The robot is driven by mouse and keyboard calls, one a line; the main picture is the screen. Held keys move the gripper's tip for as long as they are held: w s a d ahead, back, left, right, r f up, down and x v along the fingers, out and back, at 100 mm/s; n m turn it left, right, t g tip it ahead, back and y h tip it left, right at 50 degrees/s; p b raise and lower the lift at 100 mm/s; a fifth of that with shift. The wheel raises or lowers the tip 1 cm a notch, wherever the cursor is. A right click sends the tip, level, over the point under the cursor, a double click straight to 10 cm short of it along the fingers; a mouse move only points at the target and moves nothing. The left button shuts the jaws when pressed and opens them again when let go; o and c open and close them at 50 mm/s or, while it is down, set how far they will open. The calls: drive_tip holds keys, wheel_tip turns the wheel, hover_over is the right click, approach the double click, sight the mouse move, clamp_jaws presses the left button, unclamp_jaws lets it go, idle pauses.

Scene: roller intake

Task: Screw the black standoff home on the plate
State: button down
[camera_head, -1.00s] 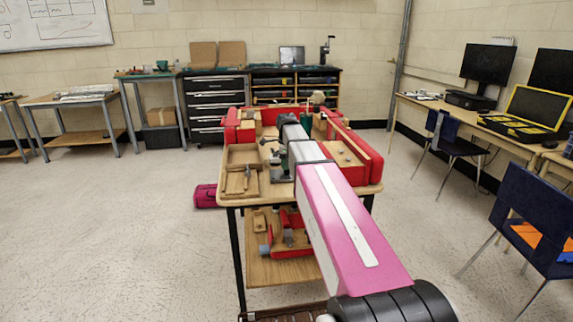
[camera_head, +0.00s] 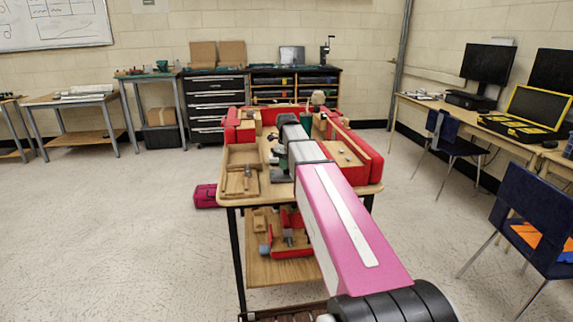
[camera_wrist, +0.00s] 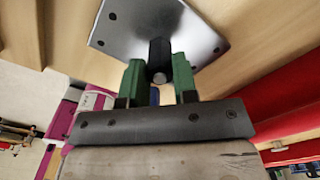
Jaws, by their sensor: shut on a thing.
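In the wrist view, the grey metal plate (camera_wrist: 185,32) has small dark holes near its corners and lies on a light wooden surface. The black standoff (camera_wrist: 158,50) stands against the plate near its middle, with its round end toward the camera. My gripper (camera_wrist: 158,70) has green fingers on either side of the standoff and is shut on it. Whether a gap remains between standoff and plate is hidden. In the head view, my pink and grey arm covers the plate and standoff over the wooden table (camera_head: 235,202).
A wooden tray (camera_head: 243,182) lies on the table's left side. Red-sided wooden fixtures (camera_head: 352,150) stand along the right and back. A lower shelf (camera_head: 265,270) holds red and wooden parts. A magenta case (camera_head: 205,196) sits on the floor at left.

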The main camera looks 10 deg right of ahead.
drive_tip(key=shift+m, duration=1.2)
drive_tip(key=m, duration=0.4)
drive_tip(key=shift+m, duration=0.3)
drive_tip(key=c, duration=0.8)
unclamp_jaws()
